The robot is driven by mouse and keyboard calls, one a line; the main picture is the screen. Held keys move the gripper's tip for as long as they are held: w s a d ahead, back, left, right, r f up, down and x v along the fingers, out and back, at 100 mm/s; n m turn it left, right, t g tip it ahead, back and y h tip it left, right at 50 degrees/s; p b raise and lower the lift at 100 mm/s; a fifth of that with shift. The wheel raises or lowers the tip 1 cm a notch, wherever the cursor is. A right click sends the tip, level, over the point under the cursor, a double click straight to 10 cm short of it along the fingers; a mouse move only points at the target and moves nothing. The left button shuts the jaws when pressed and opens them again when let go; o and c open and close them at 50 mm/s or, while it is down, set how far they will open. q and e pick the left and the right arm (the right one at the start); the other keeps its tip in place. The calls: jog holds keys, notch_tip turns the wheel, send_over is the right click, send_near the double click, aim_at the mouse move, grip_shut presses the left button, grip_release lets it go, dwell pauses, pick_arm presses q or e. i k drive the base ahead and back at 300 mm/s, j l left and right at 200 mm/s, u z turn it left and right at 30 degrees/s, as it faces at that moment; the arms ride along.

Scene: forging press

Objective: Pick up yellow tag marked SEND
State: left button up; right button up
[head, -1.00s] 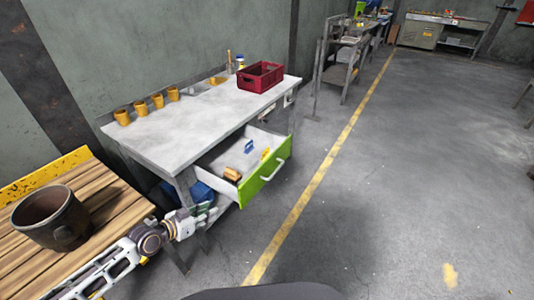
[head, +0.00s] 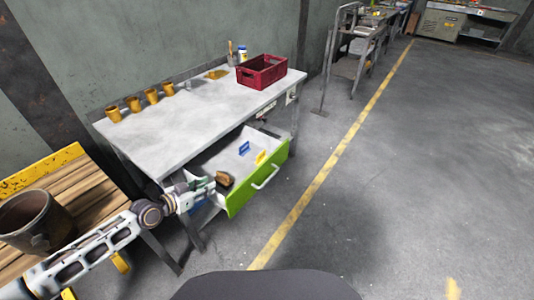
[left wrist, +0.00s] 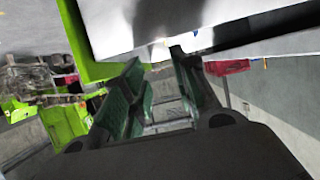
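A small yellow tag (head: 261,157) is in the open drawer (head: 256,186) with the green front, near its right side. Its lettering is too small to read. A blue tag (head: 244,148) is beside it, further back. My left gripper (head: 211,186) is at the drawer's left front corner, short of the yellow tag. In the left wrist view its two green-padded fingers (left wrist: 158,92) are apart with nothing between them. The yellow tag cannot be made out clearly there. My right gripper is not in view.
A brown object (head: 224,179) lies in the drawer's near left corner, close to my left gripper. The grey workbench top (head: 200,115) overhangs the drawer's back, with a red crate (head: 263,75) and several yellow cups (head: 152,97) on it. Floor to the right is clear.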

aim_at(261, 157)
jog(key=i+l, duration=0.75)
jog(key=l, duration=0.15)
